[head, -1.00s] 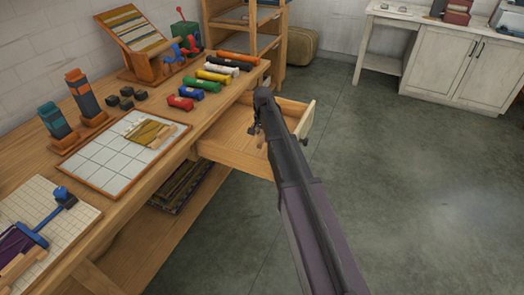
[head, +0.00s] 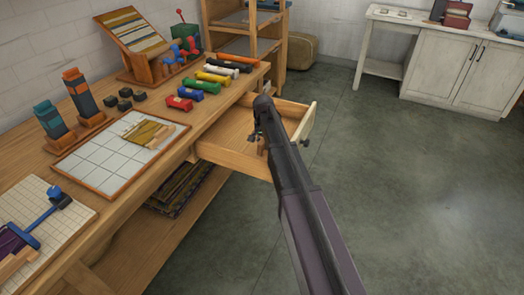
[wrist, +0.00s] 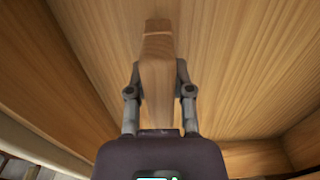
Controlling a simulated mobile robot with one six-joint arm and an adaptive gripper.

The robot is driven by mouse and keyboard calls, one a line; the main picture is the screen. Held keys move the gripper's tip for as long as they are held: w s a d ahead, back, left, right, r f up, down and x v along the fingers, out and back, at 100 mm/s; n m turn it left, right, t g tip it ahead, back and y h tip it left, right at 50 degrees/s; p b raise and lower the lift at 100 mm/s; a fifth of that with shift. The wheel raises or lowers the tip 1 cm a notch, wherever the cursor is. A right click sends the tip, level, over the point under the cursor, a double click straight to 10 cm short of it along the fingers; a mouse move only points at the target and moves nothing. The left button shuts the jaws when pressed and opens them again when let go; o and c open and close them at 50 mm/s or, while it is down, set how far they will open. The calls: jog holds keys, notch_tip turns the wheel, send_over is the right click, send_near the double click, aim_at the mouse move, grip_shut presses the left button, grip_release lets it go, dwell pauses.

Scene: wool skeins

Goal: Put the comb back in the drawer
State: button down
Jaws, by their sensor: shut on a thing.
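My gripper (head: 260,141) is at the open wooden drawer (head: 229,157) under the workbench's right end, pointing down into it. The wrist view shows its two fingers shut on a wooden piece, the comb (wrist: 157,72), held by its plain brown body. The comb's teeth cannot be made out. The drawer's bare wooden floor (wrist: 235,55) fills most of the wrist view around the comb. I cannot tell whether the comb touches the floor. In the head view my arm hides part of the drawer and the comb is hardly visible.
Several coloured wool skeins (head: 207,87) lie on the workbench (head: 122,205) above the drawer. A tiled board (head: 100,165) with a small weaving is further left. A shelf unit (head: 244,40) stands behind. The floor (head: 400,190) to the right is clear.

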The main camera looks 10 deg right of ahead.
jog(key=shift+f+b, duration=0.5)
jog(key=shift+f, duration=0.3)
jog(key=shift+f, duration=0.2)
jog(key=c, duration=0.5)
grip_release()
jog(key=shift+r, duration=0.1)
jog(key=shift+r, duration=0.15)
notch_tip(320, 180, up, 12)
jog(key=p, duration=1.2)
jog(key=s+n, duration=0.7)
jog(key=s, duration=2.2)
jog(key=shift+a, duration=0.4)
